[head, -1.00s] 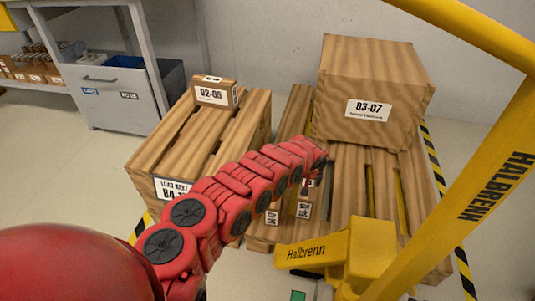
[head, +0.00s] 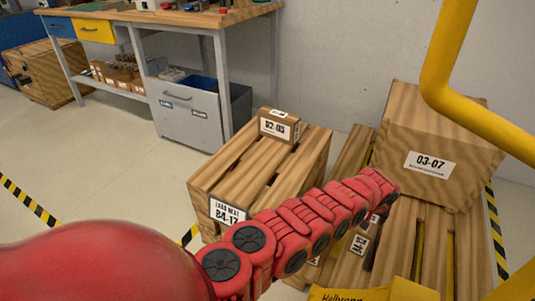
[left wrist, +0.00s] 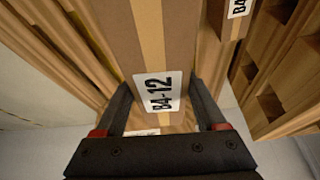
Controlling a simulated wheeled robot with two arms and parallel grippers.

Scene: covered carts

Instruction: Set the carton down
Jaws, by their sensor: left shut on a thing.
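My left gripper (left wrist: 160,88) is shut on a brown carton (left wrist: 150,40) with a tan tape stripe and a white label reading B4-12. The fingers lie on both sides of its labelled end. In the head view, my red left arm reaches over the pallet on the right, and its gripper (head: 377,214) is small and partly hidden. The held carton (head: 357,256) shows just below it, low among the slats. I cannot tell whether it touches the pallet (head: 428,250). A second labelled carton (left wrist: 225,22) is beside it. My right gripper is out of view.
A large crate marked 03-07 (head: 425,125) stands on the same pallet. A slatted wooden stack (head: 225,180) with a small carton marked 02-05 (head: 279,126) is to the left. A yellow Halbrenn frame (head: 475,115) rises at right. A workbench (head: 215,55) stands behind. Floor at left is clear.

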